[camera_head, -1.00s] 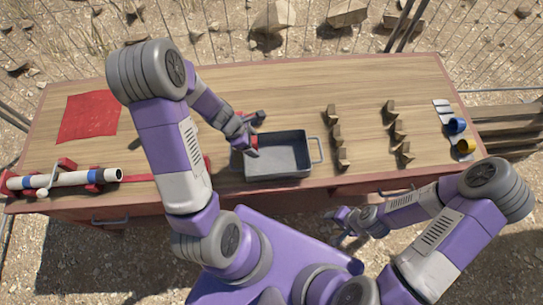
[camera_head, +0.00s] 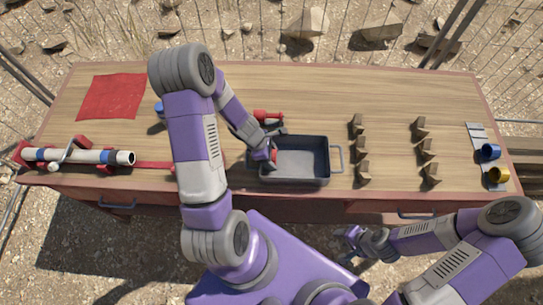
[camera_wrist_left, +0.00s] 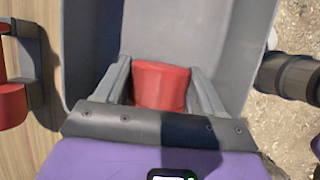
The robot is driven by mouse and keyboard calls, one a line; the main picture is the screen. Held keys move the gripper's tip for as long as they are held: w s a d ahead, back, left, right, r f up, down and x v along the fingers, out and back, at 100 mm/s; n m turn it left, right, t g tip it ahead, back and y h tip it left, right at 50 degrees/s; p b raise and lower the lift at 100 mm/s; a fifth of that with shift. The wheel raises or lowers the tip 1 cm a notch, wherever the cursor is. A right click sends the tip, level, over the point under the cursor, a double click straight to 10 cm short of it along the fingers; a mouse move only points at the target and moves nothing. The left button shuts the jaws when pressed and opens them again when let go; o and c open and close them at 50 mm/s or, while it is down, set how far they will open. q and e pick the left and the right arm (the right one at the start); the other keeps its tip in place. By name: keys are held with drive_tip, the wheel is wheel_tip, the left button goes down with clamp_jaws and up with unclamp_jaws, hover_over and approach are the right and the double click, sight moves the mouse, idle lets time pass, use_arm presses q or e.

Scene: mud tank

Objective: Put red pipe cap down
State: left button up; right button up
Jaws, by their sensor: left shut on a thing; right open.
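The red pipe cap (camera_wrist_left: 160,86) is between the two fingers of my left gripper (camera_wrist_left: 160,88) in the left wrist view. My left gripper is shut on it, at the left side of the grey tray (camera_head: 328,165). In the head view the cap shows as a small red patch (camera_head: 273,157) at the fingertips of my left gripper (camera_head: 271,155). In the wrist view the tray's grey walls lie around the cap; whether the cap touches the tray floor I cannot tell. My right gripper (camera_head: 350,240) is open and empty, in front of the table.
A white pipe (camera_head: 80,155) lies in red clamps at the left, near a red cloth (camera_head: 112,97). A red tool (camera_head: 268,116) lies behind the tray. Wooden brackets (camera_head: 360,145) stand right of it. Blue (camera_head: 489,152) and yellow (camera_head: 497,175) caps sit at the far right.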

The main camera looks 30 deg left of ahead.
use_arm(q)
drive_tip(key=shift+f+b, duration=0.55)
drive_tip(key=shift+f, duration=0.05)
drive_tip(key=o, duration=0.8)
drive_tip(key=shift+o, duration=0.2)
drive_tip(key=shift+r+p, duration=0.55)
drive_tip(key=shift+p, duration=0.05)
drive_tip(key=p+v, duration=0.5)
drive_tip(key=v, duration=0.7)
drive_tip(key=shift+s, duration=0.1)
